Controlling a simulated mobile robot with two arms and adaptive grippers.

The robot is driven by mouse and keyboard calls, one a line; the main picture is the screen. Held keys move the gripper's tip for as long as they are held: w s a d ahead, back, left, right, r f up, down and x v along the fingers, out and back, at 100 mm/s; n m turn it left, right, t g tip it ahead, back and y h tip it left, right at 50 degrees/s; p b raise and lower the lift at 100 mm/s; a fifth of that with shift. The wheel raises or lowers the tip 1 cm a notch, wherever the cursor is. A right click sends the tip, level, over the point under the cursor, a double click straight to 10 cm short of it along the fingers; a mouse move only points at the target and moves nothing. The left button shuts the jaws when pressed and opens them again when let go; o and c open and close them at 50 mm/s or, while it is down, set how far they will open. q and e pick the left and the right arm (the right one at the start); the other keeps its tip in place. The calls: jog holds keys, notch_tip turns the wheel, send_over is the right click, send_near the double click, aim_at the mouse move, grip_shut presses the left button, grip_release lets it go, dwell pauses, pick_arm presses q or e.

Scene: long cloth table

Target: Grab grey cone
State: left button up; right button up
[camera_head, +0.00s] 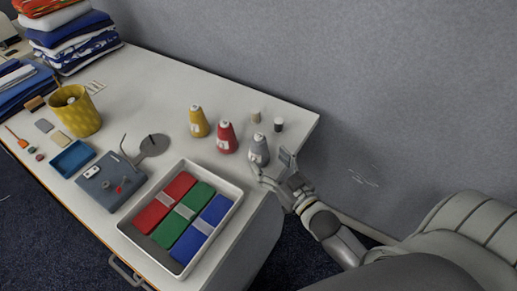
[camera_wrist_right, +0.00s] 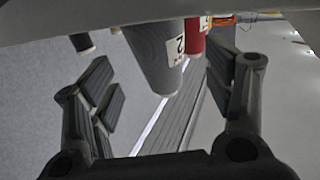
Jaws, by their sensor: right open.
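The grey cone (camera_head: 259,151) stands upright near the table's right edge, the rightmost of a row with a red cone (camera_head: 227,138) and a yellow cone (camera_head: 198,122). My right gripper (camera_head: 272,168) is beside it at the table's corner, on its near right side. In the right wrist view the grey cone (camera_wrist_right: 156,55), with a label marked 2, lies ahead between the two open fingers (camera_wrist_right: 165,95), and the red cone (camera_wrist_right: 195,38) is just behind it. No finger visibly grips the cone. My left gripper is not in view.
A white tray (camera_head: 128,226) with red, green and blue packs lies in front of the cones. Two small spools, one beige (camera_head: 256,117) and one dark-topped (camera_head: 278,125), stand behind the grey cone. A yellow pot (camera_head: 75,110) and folded cloth stacks (camera_head: 68,35) are at left.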

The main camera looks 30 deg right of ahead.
aim_at(264, 155)
jog(key=w, duration=0.4)
jog(key=shift+w+a+f+p, duration=0.1)
jog(key=shift+a+p, duration=0.05)
jog(key=shift+p, duration=0.2)
jog(key=shift+w, duration=0.25)
jog(key=shift+c, duration=1)
jog(key=c, duration=1)
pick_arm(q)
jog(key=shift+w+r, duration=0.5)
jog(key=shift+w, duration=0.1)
pick_arm(e)
jog(key=shift+c, duration=0.2)
